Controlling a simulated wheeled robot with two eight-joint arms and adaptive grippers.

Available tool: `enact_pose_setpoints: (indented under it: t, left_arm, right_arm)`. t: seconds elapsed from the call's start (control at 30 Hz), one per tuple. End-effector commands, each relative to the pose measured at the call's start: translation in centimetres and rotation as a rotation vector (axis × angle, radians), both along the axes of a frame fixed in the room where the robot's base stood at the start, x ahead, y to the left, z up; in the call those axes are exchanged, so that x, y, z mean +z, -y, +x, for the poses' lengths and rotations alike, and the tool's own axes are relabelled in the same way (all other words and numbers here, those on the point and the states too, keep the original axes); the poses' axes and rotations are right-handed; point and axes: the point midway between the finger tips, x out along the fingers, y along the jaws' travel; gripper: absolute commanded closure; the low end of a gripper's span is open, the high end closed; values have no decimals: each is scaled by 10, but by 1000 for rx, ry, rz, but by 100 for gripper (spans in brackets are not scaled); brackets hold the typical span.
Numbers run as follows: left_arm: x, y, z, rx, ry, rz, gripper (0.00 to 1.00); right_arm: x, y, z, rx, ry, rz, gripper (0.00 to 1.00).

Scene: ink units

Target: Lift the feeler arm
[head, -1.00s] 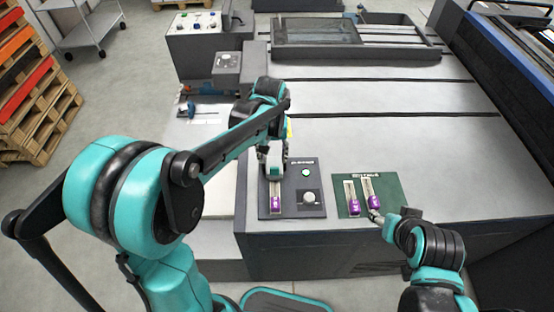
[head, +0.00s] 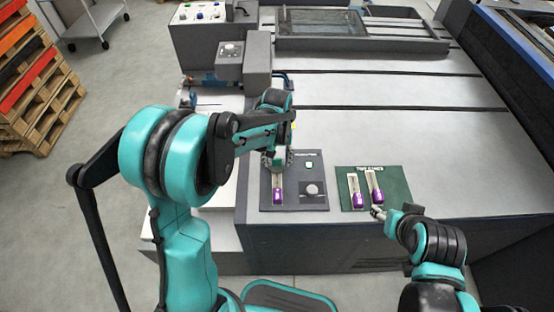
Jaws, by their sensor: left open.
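No part is clearly marked as the feeler arm. A dark control panel (head: 296,202) on the front edge of the machine bed carries a slot with a purple-ended lever (head: 277,195), a round knob (head: 312,190) and a small pale button (head: 309,164). My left gripper (head: 277,168) is open over the back end of this slot, and its wrist hides that part. I cannot tell whether it touches the panel. My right gripper (head: 377,212) is low at the front edge of a green panel (head: 398,185), and its fingers are too small to read.
The green panel carries two purple-ended levers (head: 357,200) (head: 377,195). A grey block with a dial (head: 230,60) and a button box (head: 203,35) stand behind left. Wooden pallets (head: 35,80) are at far left.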

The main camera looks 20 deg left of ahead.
Motion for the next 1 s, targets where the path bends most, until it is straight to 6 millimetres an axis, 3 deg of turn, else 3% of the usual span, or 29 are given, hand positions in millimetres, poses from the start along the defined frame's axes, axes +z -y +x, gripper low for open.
enact_pose_setpoints:
  t: [0.07, 0.23, 1.0]
  left_arm:
    - [0, 0, 0, 0, 0, 0, 54]
    - [0, 0, 0, 0, 0, 0, 99]
    - [10, -2, 8, 1, 5, 1, 100]
  right_arm:
    - [0, 0, 0, 0, 0, 0, 46]
    - [0, 0, 0, 0, 0, 0, 46]
    - [7, 0, 0, 0, 0, 0, 46]
